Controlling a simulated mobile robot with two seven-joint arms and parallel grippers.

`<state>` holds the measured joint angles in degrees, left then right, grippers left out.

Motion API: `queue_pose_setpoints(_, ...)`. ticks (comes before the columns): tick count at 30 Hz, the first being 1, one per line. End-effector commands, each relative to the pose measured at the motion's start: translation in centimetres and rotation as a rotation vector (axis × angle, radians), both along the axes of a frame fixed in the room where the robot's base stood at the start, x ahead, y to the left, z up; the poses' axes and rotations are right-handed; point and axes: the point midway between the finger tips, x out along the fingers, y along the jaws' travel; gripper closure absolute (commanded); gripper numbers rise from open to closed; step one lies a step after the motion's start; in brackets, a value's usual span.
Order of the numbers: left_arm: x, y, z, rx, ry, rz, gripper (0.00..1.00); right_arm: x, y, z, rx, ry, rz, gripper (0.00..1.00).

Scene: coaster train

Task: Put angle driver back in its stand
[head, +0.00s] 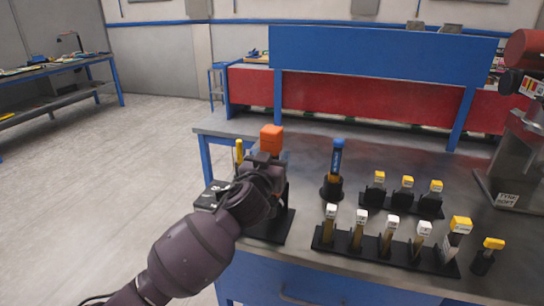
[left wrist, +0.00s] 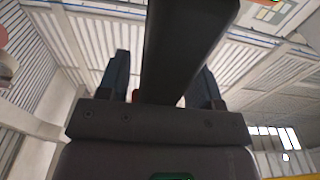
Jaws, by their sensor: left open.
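An orange block (head: 271,138), which looks like the top of the angle driver, rises just behind my left gripper (head: 266,163) in the head view. The gripper and wrist hide most of what is under it. A black stand base (head: 277,230) shows below, on the near left of the bench. In the left wrist view, the two fingers of my left gripper (left wrist: 165,80) are apart, with a thick dark bar (left wrist: 185,45) between them. I cannot tell whether the driver is fully seated. My right gripper is not in view.
A blue-topped tool (head: 337,165) stands upright in a black holder to the right. Black racks (head: 385,257) hold several yellow- and white-topped tools. A yellow-handled tool (head: 239,152) stands left of the orange block. A grey-and-red machine (head: 515,150) is at far right. The back middle of the bench is clear.

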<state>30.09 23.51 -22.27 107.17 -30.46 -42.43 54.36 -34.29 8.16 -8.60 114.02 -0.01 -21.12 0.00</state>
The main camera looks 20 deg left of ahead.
Motion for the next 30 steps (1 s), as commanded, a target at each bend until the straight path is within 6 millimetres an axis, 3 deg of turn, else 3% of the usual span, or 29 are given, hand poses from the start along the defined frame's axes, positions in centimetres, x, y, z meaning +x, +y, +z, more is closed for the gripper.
queue_pose_setpoints(5, 0.0, 0.0, 0.2, -0.001, -0.003, 0.0, 0.41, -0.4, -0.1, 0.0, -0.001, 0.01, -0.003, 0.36)
queue_pose_setpoints(8, -0.1, 0.0, 0.2, -0.001, -0.004, -0.001, 0.41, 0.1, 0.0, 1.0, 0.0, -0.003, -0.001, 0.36)
queue_pose_setpoints(14, -4.0, 0.1, -0.1, -0.005, -0.005, -0.001, 0.41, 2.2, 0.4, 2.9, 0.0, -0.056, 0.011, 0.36)
queue_pose_setpoints(21, -8.1, 0.2, -0.4, -0.004, -0.007, -0.001, 0.41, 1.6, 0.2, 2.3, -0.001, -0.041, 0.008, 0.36)
queue_pose_setpoints(30, -10.6, 0.3, -0.5, -0.002, -0.01, -0.001, 0.41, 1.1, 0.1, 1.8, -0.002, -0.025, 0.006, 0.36)
